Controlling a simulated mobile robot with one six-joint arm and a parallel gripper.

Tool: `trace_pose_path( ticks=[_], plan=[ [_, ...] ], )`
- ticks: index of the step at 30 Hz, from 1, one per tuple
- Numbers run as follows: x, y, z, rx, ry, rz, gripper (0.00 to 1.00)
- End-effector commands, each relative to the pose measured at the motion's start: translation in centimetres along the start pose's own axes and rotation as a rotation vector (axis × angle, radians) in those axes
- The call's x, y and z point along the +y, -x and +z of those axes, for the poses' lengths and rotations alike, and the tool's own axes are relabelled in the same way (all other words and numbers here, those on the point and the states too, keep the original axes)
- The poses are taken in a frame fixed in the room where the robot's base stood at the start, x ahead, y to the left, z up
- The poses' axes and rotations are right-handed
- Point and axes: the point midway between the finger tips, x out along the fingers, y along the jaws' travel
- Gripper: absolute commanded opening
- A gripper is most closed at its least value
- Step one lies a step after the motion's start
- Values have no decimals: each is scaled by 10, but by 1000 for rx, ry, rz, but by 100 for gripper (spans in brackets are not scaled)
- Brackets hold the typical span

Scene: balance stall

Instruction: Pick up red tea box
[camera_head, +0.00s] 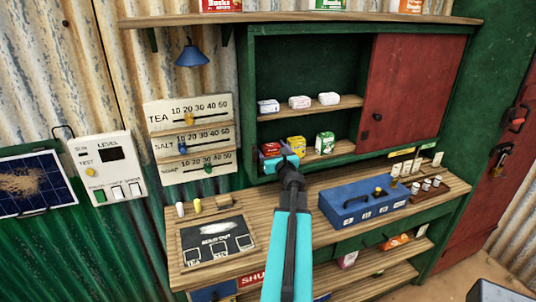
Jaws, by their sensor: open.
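A small red tea box (270,149) stands at the left end of the lower shelf in the green wall cabinet (309,42). My gripper (281,161) is open, right in front of the red box, and hides its lower part. My cyan and dark arm reaches up to it from the bottom of the view. I cannot tell whether the jaws touch the box or are around it.
A yellow box (296,147) and a green-and-white box (325,143) stand to the right on the same shelf. White packs (300,102) lie on the shelf above. A red sliding door (413,85) covers the cabinet's right side. A blue case (362,204) sits on the wooden counter (181,273) below.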

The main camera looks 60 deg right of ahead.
Motion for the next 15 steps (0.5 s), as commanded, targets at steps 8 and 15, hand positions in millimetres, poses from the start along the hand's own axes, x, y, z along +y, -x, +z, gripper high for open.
trace_pose_path(
  ticks=[8, 15],
  plan=[
    [-14, -14, 0, 0, 0, -7, 78],
    [-13, -15, 0, 0, 0, -5, 78]
  ],
)
